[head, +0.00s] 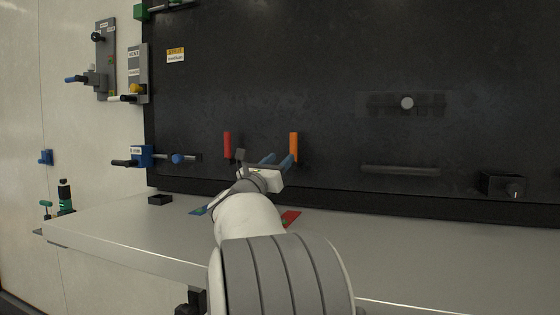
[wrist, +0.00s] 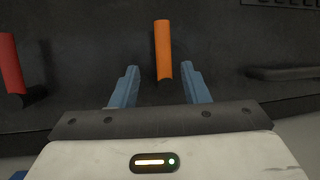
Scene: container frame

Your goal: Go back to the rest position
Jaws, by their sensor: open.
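My gripper (head: 275,160) is open, with its two blue fingers apart, in front of the black panel (head: 330,95) above the grey shelf. In the wrist view my gripper (wrist: 160,85) has an orange handle (wrist: 162,48) showing between and beyond its fingers. I see no contact between the fingers and the handle. In the head view the orange handle (head: 294,146) stands upright just behind the gripper. A red handle (head: 227,145) is to its left, and in the wrist view the red handle (wrist: 11,65) is at the left edge.
The grey shelf (head: 420,255) runs below the panel. A red piece (head: 290,218) and a small black tray (head: 160,199) lie on it. A blue valve (head: 142,156) is left, a horizontal bar (head: 400,170) and black box (head: 502,184) right. The shelf's right part is clear.

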